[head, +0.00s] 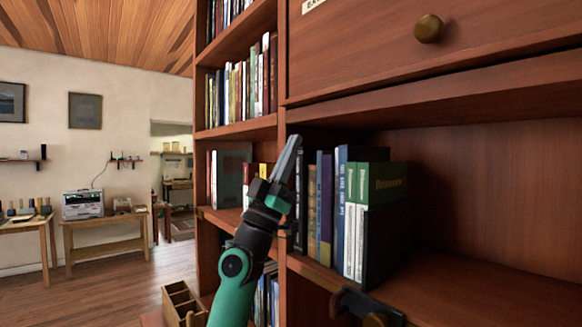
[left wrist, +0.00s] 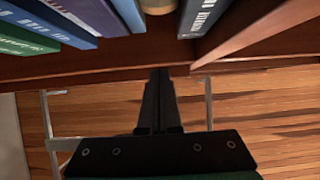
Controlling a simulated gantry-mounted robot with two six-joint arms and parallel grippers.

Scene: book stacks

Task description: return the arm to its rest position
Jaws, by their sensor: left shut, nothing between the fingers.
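My left gripper (head: 287,160) is in the middle of the head view, on a green and black arm that rises from the bottom. Its fingers are together, point up and hold nothing. It is in front of the upright between two bookcase sections, left of a row of books (head: 348,205). In the left wrist view the closed fingers (left wrist: 160,75) reach toward a shelf edge (left wrist: 100,78), with book spines (left wrist: 75,20) beyond it. A dark part (head: 365,308) at the bottom of the head view may belong to my right arm; its fingers cannot be made out.
The wooden bookcase (head: 480,300) fills the right side, with bare shelf right of the green books. A drawer with a round knob (head: 429,28) is above. A wooden box (head: 183,302) stands low beside my arm. Open floor (head: 110,300) lies at left, with a printer (head: 83,204) on a table beyond.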

